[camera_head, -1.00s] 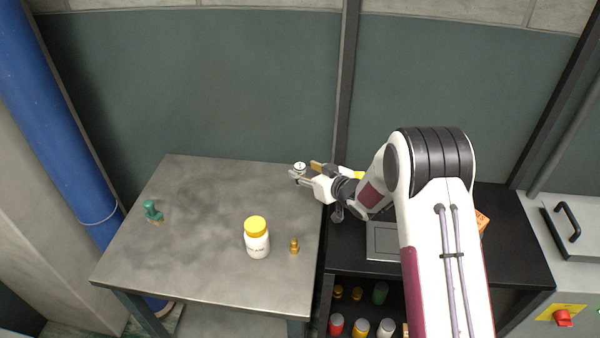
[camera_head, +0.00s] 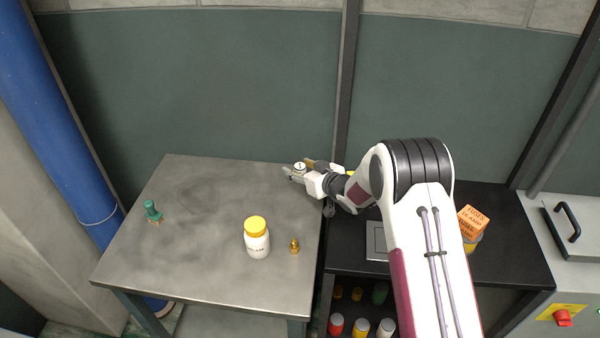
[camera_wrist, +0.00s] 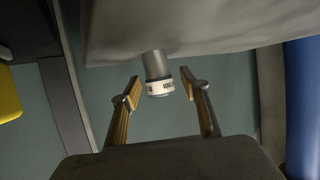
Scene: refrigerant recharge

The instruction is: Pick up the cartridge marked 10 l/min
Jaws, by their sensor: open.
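A small grey cylinder with a white printed band or cap (camera_wrist: 158,88), which seems to be the cartridge, stands at the back right corner of the metal table. Its print is too small to read. In the head view its pale top (camera_head: 299,166) shows between my fingers. My gripper (camera_head: 296,169) is open at that corner. In the wrist view my gripper (camera_wrist: 161,78) has one yellow-padded finger on each side of the cylinder, with a visible gap on both sides.
On the metal table (camera_head: 210,265) stand a white bottle with a yellow lid (camera_head: 257,240), a small brass fitting (camera_head: 294,247) and a green-topped object (camera_head: 152,211). An orange box (camera_head: 472,222) is on the black bench (camera_head: 520,250).

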